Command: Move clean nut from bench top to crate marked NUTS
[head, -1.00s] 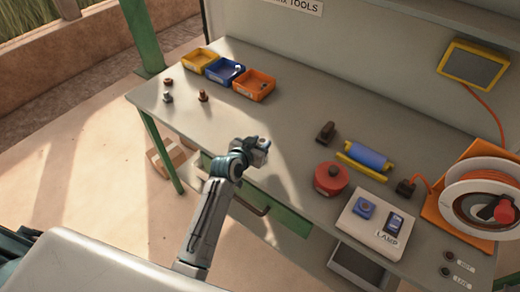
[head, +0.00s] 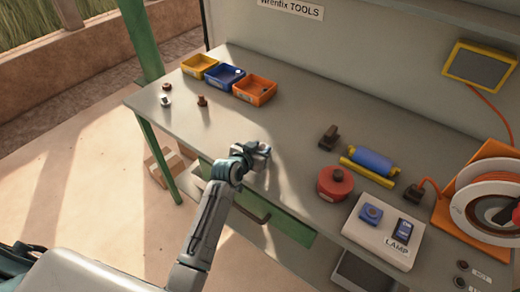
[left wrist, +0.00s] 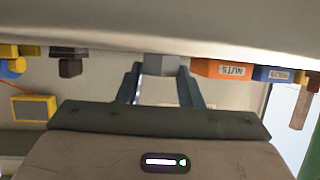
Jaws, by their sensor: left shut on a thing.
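My left gripper (head: 266,149) is over the near part of the bench top (head: 300,150), in front of and slightly right of the orange crate (head: 253,91). It is shut on a grey piece, which looks like the clean nut (left wrist: 161,65), held between the fingertips in the left wrist view. In the head view the fingers mostly hide it. The left wrist view is upside down and shows the label NUTS on the orange-red crate (left wrist: 208,69). A small piece seems to lie inside that crate. My right gripper is not in view.
A blue crate (head: 223,77) and a yellow crate (head: 198,68) stand left of the orange one. A rusty nut (head: 167,87), a silvery piece (head: 165,101) and a brown bolt (head: 202,101) lie nearby. A red tin (head: 335,183) and blue roller (head: 373,158) stand right.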

